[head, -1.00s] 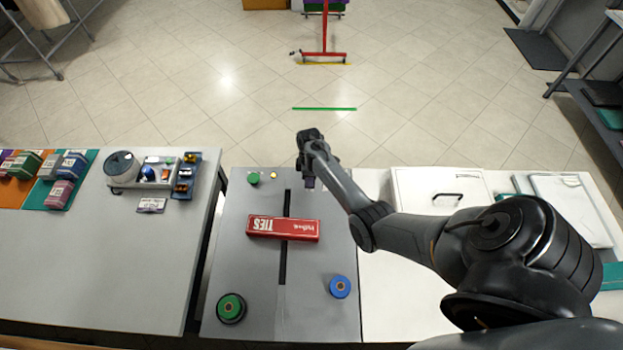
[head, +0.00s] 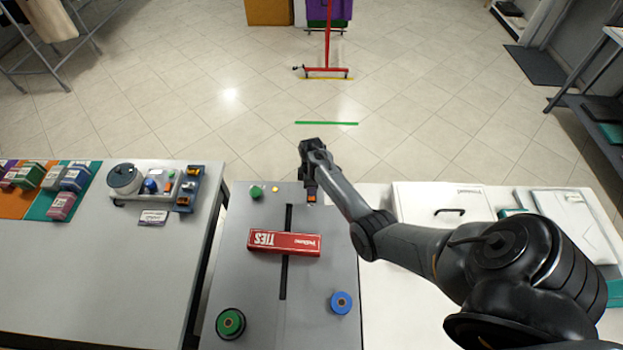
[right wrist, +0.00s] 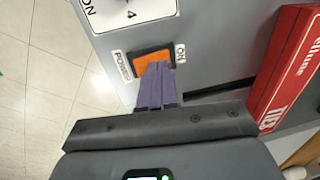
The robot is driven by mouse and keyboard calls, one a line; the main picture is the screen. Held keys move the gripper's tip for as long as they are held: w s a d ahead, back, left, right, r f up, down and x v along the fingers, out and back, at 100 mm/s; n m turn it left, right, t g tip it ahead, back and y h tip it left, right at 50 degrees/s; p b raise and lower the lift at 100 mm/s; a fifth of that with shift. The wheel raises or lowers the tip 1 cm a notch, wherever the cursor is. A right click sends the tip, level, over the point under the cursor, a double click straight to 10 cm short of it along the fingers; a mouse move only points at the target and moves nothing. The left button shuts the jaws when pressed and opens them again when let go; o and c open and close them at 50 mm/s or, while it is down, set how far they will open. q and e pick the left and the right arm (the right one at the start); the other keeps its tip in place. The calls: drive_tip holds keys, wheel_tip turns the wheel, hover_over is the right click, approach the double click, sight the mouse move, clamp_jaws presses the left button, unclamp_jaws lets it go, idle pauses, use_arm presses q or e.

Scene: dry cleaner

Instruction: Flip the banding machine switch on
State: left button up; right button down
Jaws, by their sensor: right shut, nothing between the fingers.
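The banding machine (head: 235,280) is a grey table-like unit with a dark slot down its middle. Its orange power switch (head: 312,198) is near the far right corner. In the right wrist view the switch (right wrist: 155,60) sits in a dark frame between labels reading POWER and ON. My right gripper (head: 311,189) is shut and empty, at the far side of the switch in the head view. In the right wrist view its purple fingers (right wrist: 156,75) overlap the switch's lower edge; I cannot tell whether they touch. Which way the switch is tipped is unclear. My left gripper is out of view.
A red TIES box (head: 284,243) lies across the slot. A green reel (head: 230,323), a blue reel (head: 341,302), a green knob (head: 256,192) and a small yellow button (head: 275,189) are on the machine. A white dial plate (right wrist: 125,12) is beside the switch.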

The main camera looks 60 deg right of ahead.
drive_tip(key=r+p, duration=0.4)
drive_tip(key=shift+s+a+r+p, duration=0.15)
drive_tip(key=shift+a+r+p, duration=0.05)
drive_tip(key=shift+a+p, duration=0.15)
wheel_tip(320, 180, up, 9)
drive_tip(key=s+a, duration=0.1)
drive_tip(key=shift+a, duration=0.3)
drive_tip(key=shift+f, duration=0.1)
drive_tip(key=shift+s+f, duration=0.1)
